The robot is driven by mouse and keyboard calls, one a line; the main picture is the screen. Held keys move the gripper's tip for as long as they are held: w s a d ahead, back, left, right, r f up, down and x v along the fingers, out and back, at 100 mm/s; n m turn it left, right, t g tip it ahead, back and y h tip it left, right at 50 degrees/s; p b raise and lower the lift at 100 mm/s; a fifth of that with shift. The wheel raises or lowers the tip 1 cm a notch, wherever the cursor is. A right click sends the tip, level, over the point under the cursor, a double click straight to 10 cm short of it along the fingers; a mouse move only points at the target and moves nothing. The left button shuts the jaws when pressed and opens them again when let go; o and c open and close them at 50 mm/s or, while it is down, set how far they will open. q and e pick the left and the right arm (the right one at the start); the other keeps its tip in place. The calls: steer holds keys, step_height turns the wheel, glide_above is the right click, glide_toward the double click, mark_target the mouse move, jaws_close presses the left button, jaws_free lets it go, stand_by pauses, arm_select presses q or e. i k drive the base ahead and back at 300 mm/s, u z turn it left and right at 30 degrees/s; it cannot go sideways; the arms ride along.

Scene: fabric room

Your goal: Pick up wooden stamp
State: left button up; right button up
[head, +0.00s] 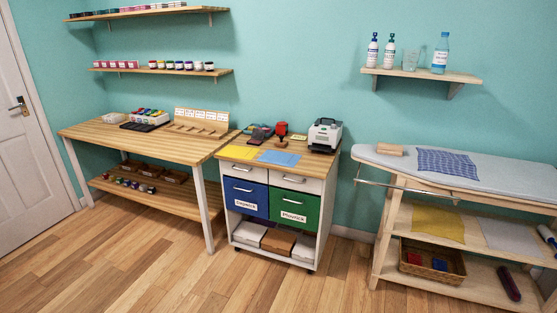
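I cannot make out for sure which thing is the wooden stamp. A small red upright thing (281,129) with a dark base, shaped like a stamp, stands at the back of the wooden-topped drawer cabinet (235,166). A small flat tan-yellow piece (299,138) lies just right of it. A light wooden block (390,150) lies on the left end of the ironing board (490,181). Neither of my grippers is in the head view.
The cabinet also bears a grey-and-black machine (325,135), a yellow sheet (238,152) and a blue sheet (278,158). A wooden table (130,137) with boxes adjoins on the left. A blue checked cloth (447,162) lies on the board. The floor (150,270) in front is clear.

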mark_target(280, 143)
steer(key=z, duration=0.15)
steer(key=i, duration=0.95)
steer(key=z, duration=0.6)
steer(key=i, duration=2.1)
steer(key=z, duration=0.15)
